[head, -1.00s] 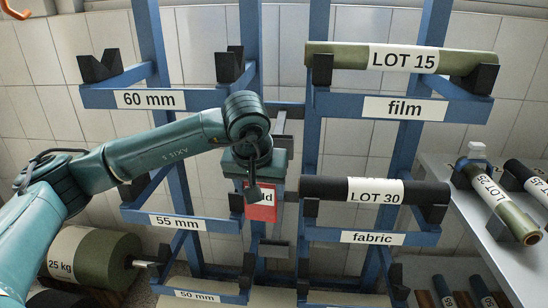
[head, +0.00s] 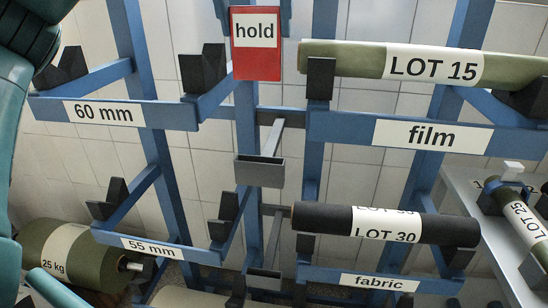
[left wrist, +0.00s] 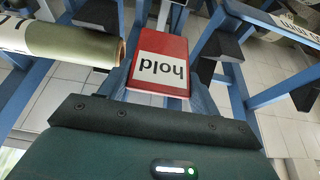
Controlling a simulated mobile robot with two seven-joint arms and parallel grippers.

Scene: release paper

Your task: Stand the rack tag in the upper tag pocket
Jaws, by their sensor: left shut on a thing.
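The rack tag (head: 256,62) is a red card with a white "hold" label. In the head view it hangs upright at the top centre, in front of a blue post. My left gripper (head: 256,6) is shut on its upper end and is mostly cut off by the top edge. In the left wrist view the tag (left wrist: 165,52) sticks out beyond the gripper, its label upside down. The upper tag pocket (head: 259,172) is a grey holder on a bracket, below the tag and apart from it in the head view. A lower pocket (head: 263,281) is under it. My right gripper is not in view.
A film roll (head: 340,57) marked LOT 15 and a dark roll (head: 325,218) marked LOT 30 rest on the rack right of the pockets. The cradles on the 60 mm arm (head: 160,114) at left are empty. A grey shelf (head: 487,235) with rolls stands at right.

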